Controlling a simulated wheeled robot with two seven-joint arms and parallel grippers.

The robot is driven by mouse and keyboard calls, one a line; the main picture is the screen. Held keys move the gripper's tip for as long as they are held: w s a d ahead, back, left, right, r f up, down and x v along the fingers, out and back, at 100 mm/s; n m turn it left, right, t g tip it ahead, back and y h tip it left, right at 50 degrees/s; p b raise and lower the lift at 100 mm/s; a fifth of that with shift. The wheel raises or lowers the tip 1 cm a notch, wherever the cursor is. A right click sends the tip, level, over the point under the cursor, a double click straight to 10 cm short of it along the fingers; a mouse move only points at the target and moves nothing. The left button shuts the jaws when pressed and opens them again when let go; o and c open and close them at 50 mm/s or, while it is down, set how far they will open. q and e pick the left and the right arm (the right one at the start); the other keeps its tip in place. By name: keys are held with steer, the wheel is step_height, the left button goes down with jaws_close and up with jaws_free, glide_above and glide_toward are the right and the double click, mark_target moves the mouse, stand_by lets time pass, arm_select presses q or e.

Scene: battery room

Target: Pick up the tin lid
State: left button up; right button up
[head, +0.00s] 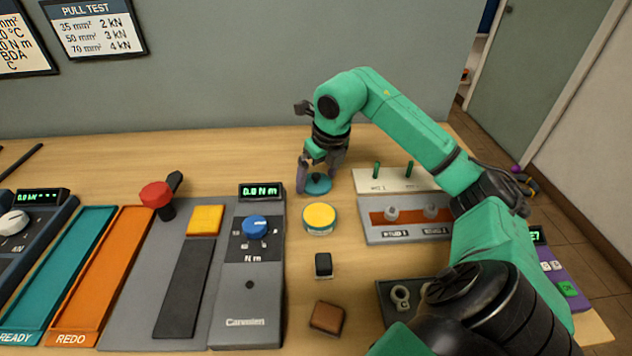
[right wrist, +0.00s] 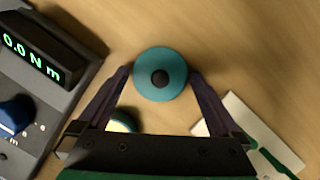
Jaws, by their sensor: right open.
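The tin lid (head: 318,184) is a round teal disc with a dark knob in its middle, lying on the wooden bench. In the right wrist view the lid (right wrist: 172,82) sits between the fingertips of my right gripper (right wrist: 160,76). The right gripper (head: 318,188) is open, pointing down, with one finger on each side of the lid. I cannot tell whether the fingers touch its rim. A round tin (head: 320,217) with a yellow top stands just in front of the lid. My left gripper is not in view.
A grey torque tester (head: 262,300) stands to the left, with teal (head: 62,265) and orange (head: 105,270) trays beyond it. A white board with green pegs (head: 375,182) and a grey stud block (head: 376,232) are to the right. A black block (head: 323,265) and brown block (head: 327,317) lie in front.

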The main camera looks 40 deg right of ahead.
steer(key=c, duration=0.9)
steer(key=shift+r, duration=0.1)
